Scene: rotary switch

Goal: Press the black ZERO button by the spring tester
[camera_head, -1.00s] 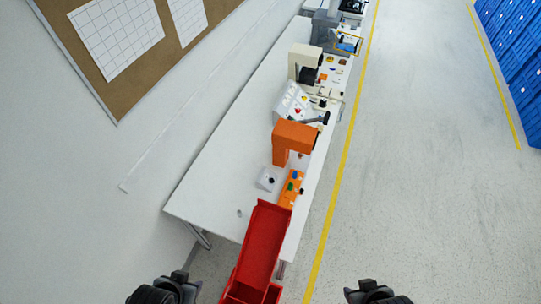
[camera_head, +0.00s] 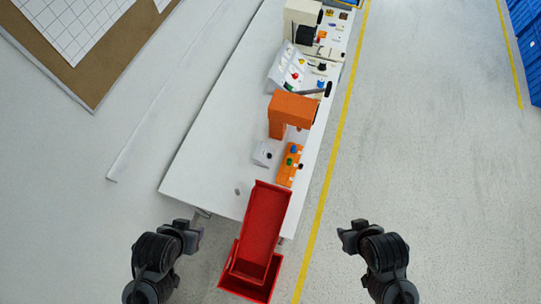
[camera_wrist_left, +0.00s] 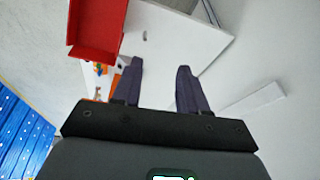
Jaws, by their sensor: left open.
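An orange machine (camera_head: 291,108) stands on the long white bench (camera_head: 205,165). In front of it is an orange base (camera_head: 287,175) with green, blue and black controls. Beside this is a small white box (camera_head: 261,153) with a black knob or button (camera_head: 269,156). No label is readable, so I cannot tell which black control is ZERO or which machine is the spring tester. My left gripper (camera_head: 192,235) is open and empty, left of the red bin; its spread fingers show in the left wrist view (camera_wrist_left: 160,80). My right gripper (camera_head: 348,237) is over the floor, its jaws too small to judge.
A red bin (camera_head: 262,225) is at the near bench end, between my grippers. A sloped white panel (camera_head: 289,68) and a beige machine (camera_head: 302,20) stand farther along. The aisle floor right of the yellow line (camera_head: 335,150) is clear.

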